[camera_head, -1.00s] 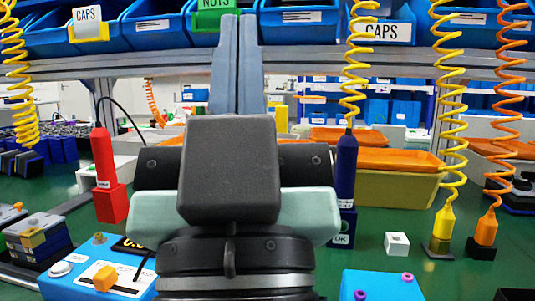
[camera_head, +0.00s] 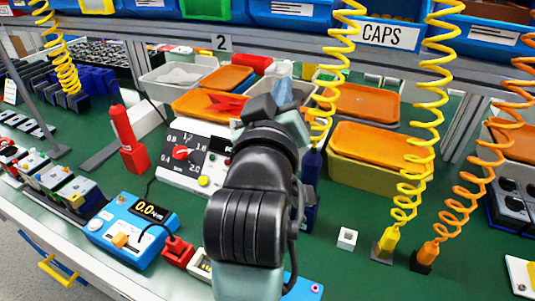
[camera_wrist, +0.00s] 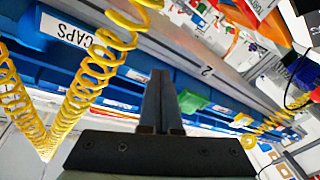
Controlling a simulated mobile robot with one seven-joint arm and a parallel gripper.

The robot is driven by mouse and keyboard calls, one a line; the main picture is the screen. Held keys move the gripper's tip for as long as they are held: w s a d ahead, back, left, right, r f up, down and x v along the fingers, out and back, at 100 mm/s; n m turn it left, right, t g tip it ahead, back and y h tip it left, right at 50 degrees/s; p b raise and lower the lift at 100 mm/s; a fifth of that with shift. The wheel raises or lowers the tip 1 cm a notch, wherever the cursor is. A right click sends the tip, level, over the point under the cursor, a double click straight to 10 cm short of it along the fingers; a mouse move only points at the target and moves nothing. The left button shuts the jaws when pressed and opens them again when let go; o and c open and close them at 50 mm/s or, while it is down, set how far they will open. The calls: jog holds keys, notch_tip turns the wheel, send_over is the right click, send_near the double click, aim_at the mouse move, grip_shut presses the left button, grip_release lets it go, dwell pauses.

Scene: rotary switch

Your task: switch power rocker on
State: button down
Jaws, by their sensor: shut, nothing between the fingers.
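A white panel (camera_head: 196,173) with a red rotary knob (camera_head: 182,153) and printed numbers stands behind my arm, left of centre. A dark label on it, starting "PO", is cut off by my arm. A yellow button (camera_head: 203,181) sits low on the panel. No rocker can be made out; the panel's right part is hidden by my arm. My gripper (camera_head: 284,69) is beyond and above the panel, apart from it, its grey-blue fingers pointing away. In the wrist view the fingers (camera_wrist: 160,98) are together and empty, facing blue bins.
A blue meter box (camera_head: 130,230) reading 0.0 and a red block (camera_head: 178,251) stand front left. A red tool (camera_head: 122,125) stands left of the panel. Yellow coiled hoses (camera_head: 325,80) hang to the right, near my gripper. Orange-lidded bins (camera_head: 375,145) stand behind right.

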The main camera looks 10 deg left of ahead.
jog(key=s+a+f+n+g+h+p, duration=0.1)
jog(key=s+a+f+n+g+p, duration=0.2)
jog(key=p, duration=0.8)
jog(key=s+a+f+n+g+h+p, duration=0.1)
jog(key=s+a+f+n+g+p, duration=0.2)
jog(key=p, duration=0.9)
notch_tip(320, 180, down, 6)
jog(key=n+g, duration=0.3)
jog(key=g, duration=0.2)
jog(key=shift+a+r+n, duration=0.25)
jog(key=shift+a+n, duration=0.05)
jog(key=shift+a, duration=0.05)
jog(key=shift+f, duration=0.1)
jog(key=x, duration=0.7)
jog(key=b+x, duration=0.1)
jog(key=x, duration=0.5)
jog(key=shift+w+d+f, duration=0.1)
jog(key=shift+d+f, duration=0.15)
jog(key=shift+f, duration=0.1)
